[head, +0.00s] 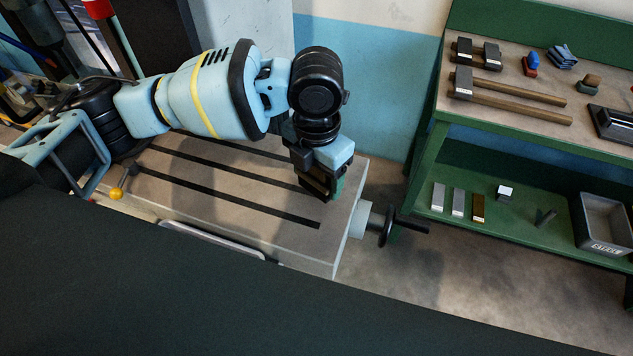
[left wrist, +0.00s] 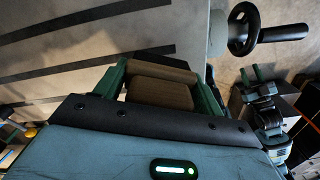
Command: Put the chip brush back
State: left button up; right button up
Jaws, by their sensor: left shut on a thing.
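My left gripper (head: 322,190) hangs above the right end of the grey slotted machine table (head: 225,205), pointing down. In the left wrist view its two green fingers (left wrist: 160,85) are shut on a brown, wood-coloured block-like piece (left wrist: 163,94), which looks like part of the chip brush. The rest of the brush is hidden by the gripper body, and its bristles cannot be made out. I cannot tell whether the held piece touches the table.
A handwheel (head: 388,226) sticks out from the table's right end. A green bench (head: 432,115) at the right holds two long-handled tools (head: 515,98) and small items on top. Its lower shelf holds metal blocks (head: 457,200) and a grey bin (head: 605,225). Most of the slotted table is bare.

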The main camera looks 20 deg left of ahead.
aim_at(317, 186)
pick_arm(q)
notch_tip(317, 186, down, 2)
jog(key=shift+s+f, duration=0.1)
jog(key=shift+f, duration=0.3)
jog(key=shift+f, duration=0.2)
jog(key=o, duration=0.9)
jog(key=shift+o, duration=0.2)
jog(key=shift+r, duration=0.1)
